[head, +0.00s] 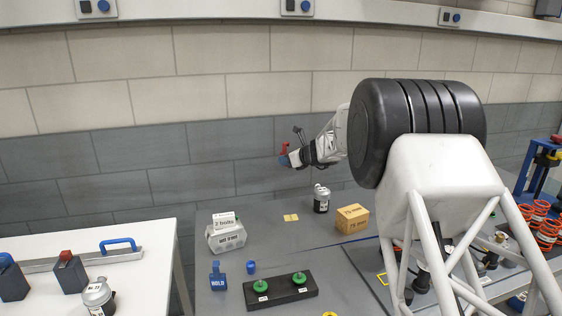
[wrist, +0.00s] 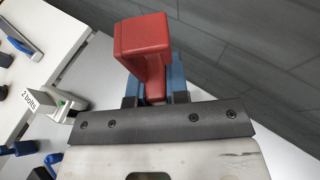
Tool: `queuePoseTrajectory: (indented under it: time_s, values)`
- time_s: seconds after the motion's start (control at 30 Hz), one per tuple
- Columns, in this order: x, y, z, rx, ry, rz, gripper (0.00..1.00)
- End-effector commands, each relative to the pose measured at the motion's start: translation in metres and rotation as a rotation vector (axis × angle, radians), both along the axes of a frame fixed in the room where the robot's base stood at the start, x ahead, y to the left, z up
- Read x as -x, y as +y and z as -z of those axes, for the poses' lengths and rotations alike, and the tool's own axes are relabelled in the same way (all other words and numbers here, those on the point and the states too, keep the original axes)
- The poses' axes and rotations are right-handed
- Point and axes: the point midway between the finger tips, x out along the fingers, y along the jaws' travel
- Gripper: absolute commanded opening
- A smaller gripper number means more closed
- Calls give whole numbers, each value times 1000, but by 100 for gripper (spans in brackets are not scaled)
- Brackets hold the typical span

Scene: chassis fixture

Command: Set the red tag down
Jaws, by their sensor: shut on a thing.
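The red tag (wrist: 142,45) is held in my gripper, with its block-like head standing up beyond the fingers in the wrist view. My gripper (wrist: 155,95) is shut on its narrower lower part, between blue fingers. In the head view the red tag (head: 284,147) shows small at the tip of my gripper (head: 290,160). Both are up in the air before the grey wall, above the back of the grey table (head: 205,295), touching no surface. A blue tag marked HOLD (head: 218,282) stands at that table's front left.
The grey table carries a white bin (head: 226,238), a black-and-white canister (head: 321,199), a cardboard box (head: 352,219), a small blue piece (head: 251,267) and a black block with green knobs (head: 302,291). A yellow patch (head: 291,217) lies mid-table.

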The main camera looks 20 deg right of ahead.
Motion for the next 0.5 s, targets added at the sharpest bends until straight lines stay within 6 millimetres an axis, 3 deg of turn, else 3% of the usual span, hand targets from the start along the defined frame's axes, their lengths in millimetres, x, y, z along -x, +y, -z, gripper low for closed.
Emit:
queuePoseTrajectory:
  time_s: [0.5]
  values:
    - [-10,-39,11,-1,2,-151,0]
